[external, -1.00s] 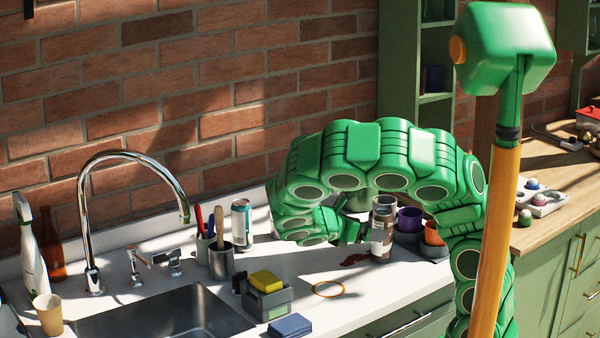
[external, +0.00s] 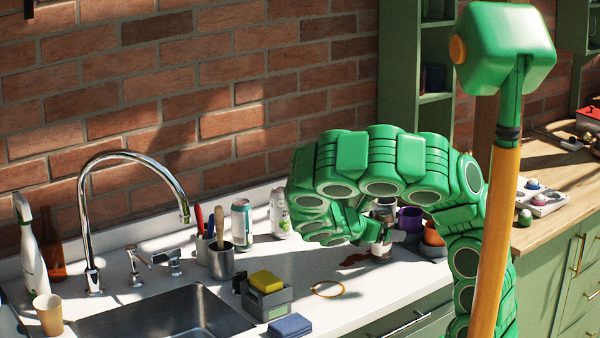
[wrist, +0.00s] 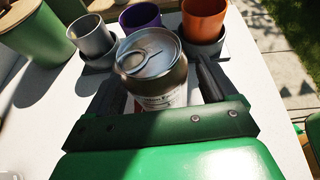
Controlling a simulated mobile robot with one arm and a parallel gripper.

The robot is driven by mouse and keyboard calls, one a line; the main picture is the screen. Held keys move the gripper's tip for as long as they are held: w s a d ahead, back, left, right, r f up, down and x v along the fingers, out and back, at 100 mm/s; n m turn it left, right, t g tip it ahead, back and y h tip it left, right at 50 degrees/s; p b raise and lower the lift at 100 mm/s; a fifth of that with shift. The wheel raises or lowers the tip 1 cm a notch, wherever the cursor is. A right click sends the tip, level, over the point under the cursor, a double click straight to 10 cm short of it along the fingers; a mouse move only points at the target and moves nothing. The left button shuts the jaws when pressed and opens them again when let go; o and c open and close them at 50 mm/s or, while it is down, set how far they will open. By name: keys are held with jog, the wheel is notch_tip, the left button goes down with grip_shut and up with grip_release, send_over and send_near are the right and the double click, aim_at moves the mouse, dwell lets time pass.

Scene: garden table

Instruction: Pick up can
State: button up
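A can (wrist: 158,78) with a silver top and pull tab stands upright in the wrist view. Its side is dark above a pale printed label. My gripper (wrist: 160,88) is open around it, with one dark finger on either side. A small gap shows by the right finger; contact on the left is hard to tell. In the external view the can (external: 384,212) is partly hidden behind my gripper (external: 384,238), at the right part of the white counter. Two other cans, a teal and silver one (external: 241,222) and a white and green one (external: 279,213), stand near the wall.
Close behind the can are a grey cup (wrist: 91,38), a purple cup (wrist: 141,17) and an orange cup (wrist: 204,18) in holders. A dark red spill (external: 355,260) lies left of the can. A sink (external: 165,315), utensil cups and sponges are farther left.

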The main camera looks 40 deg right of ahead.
jog(key=c, duration=1.2)
jog(key=shift+r, duration=0.15)
jog(key=shift+r, duration=0.6)
jog(key=s+a+r, duration=0.2)
jog(key=s+r, duration=0.9)
jog(key=s, duration=0.2)
jog(key=shift+s+a+r, duration=0.15)
jog(key=shift+s+a, duration=0.1)
jog(key=shift+a, duration=0.15)
jog(key=shift+s, duration=0.1)
